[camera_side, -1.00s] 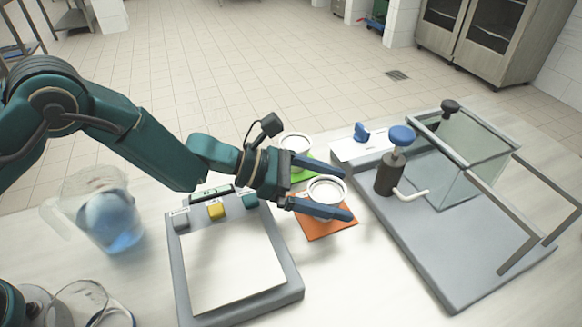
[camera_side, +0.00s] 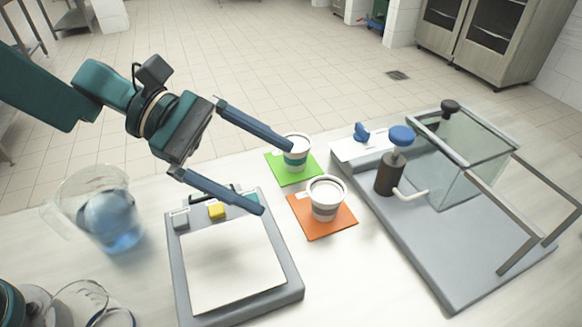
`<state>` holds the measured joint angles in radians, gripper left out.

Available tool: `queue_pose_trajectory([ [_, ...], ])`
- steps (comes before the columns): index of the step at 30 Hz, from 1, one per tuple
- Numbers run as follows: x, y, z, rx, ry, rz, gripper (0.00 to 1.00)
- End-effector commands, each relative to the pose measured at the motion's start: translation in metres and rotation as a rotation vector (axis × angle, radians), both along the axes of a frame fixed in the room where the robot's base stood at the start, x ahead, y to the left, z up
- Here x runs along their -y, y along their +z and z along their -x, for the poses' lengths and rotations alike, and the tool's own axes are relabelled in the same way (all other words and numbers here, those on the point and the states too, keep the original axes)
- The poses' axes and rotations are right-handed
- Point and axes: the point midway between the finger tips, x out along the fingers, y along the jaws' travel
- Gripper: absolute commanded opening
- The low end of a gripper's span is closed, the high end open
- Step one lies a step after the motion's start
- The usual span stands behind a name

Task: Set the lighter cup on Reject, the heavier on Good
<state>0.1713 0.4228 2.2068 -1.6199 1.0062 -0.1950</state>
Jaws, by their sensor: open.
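A white cup with a teal band (camera_side: 296,152) stands upright on the green mat (camera_side: 279,174). A second white cup with a grey band (camera_side: 325,198) stands upright on the orange mat (camera_side: 318,229). The lettering on the mats is too small to read here. My gripper (camera_side: 276,180) is open and empty. It is raised above and to the left of both cups, its fingers spread wide and pointing right. One fingertip shows just in front of the teal-banded cup in the picture; I cannot tell whether they touch.
A scale with an empty white plate (camera_side: 232,267) stands at the front middle. A filler machine with a blue-knobbed dispenser (camera_side: 391,172) and a glass tank (camera_side: 464,165) stands at the right. A jug of blue liquid (camera_side: 110,216) and clear glassware (camera_side: 80,304) are at the left.

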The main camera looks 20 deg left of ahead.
Motion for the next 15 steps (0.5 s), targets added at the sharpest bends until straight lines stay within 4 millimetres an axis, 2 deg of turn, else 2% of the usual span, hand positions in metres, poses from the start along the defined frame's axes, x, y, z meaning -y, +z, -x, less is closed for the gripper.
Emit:
queue_pose_trajectory([
  [1, -0.004, 0.014, 0.016, 0.094, -0.080, -0.052, 1.00],
  [5, -0.020, 0.029, 0.058, 0.313, -0.292, -0.227, 1.00],
  [9, -0.051, 0.029, 0.094, 0.539, -0.496, -0.463, 1.00],
  [15, -0.114, 0.018, 0.125, 0.804, -0.741, -0.869, 1.00],
])
